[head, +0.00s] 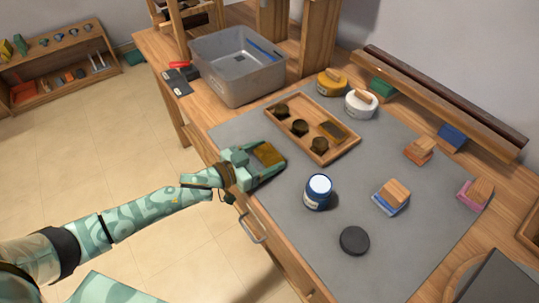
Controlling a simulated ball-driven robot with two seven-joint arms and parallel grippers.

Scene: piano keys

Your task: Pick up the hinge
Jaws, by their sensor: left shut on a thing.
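My left gripper (272,163) reaches in from the left over the near left part of the grey mat (395,235). It is shut on a flat brown-gold piece, which looks like the hinge (268,154). The fingers hide part of that piece, and I cannot tell whether it touches the mat. Just behind and to the right is a wooden tray (346,148) holding several small dark brown parts and a flat brown piece (332,130). My right gripper is not in view.
A grey bin (236,88) stands at the back left. Sanding blocks (391,197) and two round tins (361,103) stand farther right and back. The mat's front middle is clear.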

